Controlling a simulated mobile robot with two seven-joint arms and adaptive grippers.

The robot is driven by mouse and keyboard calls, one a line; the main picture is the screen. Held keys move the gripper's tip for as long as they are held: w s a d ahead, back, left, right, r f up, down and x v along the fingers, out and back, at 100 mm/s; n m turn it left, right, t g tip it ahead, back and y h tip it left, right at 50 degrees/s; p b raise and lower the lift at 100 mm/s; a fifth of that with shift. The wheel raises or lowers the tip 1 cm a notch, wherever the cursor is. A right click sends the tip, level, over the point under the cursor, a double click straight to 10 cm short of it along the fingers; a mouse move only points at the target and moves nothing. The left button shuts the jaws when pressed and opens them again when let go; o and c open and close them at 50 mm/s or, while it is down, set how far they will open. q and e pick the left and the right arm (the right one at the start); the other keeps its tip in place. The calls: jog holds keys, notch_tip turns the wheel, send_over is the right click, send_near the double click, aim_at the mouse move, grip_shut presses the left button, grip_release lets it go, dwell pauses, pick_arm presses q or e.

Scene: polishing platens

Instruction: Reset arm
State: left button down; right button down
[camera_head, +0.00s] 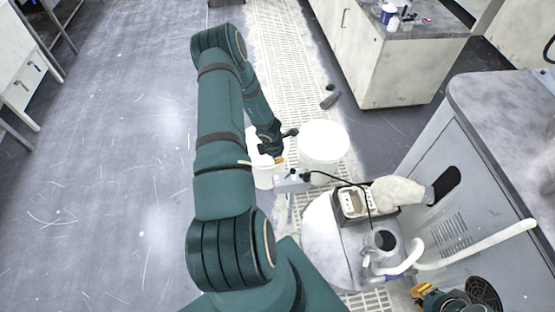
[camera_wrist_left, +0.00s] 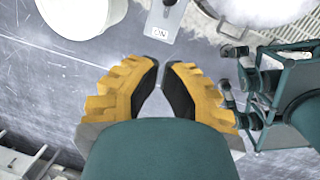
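My left arm reaches across the middle of the head view. Its gripper (camera_head: 279,157) is over a white container (camera_head: 264,178), seen from far off and partly hidden by the arm. In the left wrist view the yellow fingers with dark pads (camera_wrist_left: 162,70) point away from the camera. Their tips are close together with a thin gap, and nothing shows between them. My right gripper (camera_head: 422,294) shows only as a small yellow and teal part at the bottom edge. Its finger opening cannot be made out.
A round white lid or tub (camera_head: 323,141) stands beside the left gripper. A grey machine (camera_head: 455,215) with a white hose (camera_head: 490,245) fills the right. A cabinet (camera_head: 385,65) stands at the back. The floor (camera_head: 110,190) at left is clear.

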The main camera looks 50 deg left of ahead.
pick_arm(q)
jog(key=shift+w+r, duration=0.1)
jog(key=shift+r, duration=0.15)
dwell(0.5)
jog(key=w+d+f+m+h+b, duration=0.1)
jog(key=w+d+m+b, duration=0.15)
jog(key=d+m, duration=0.75)
jog(key=w+d+m+h+b, duration=0.15)
jog(key=d+m+b, duration=0.4)
jog(key=d, duration=0.85)
jog(key=s+d+m+h+b, duration=0.1)
jog(key=s+d+m, duration=0.2)
jog(key=d+m, duration=0.4)
jog(key=s+d+r+m+h+b, duration=0.1)
jog(key=s+d+m, duration=0.2)
jog(key=d+m, duration=0.4)
jog(key=shift+d+r+m, duration=0.3)
jog(key=shift+d+m, duration=0.05)
jog(key=shift+d, duration=0.9)
jog(key=shift+s, duration=0.1)
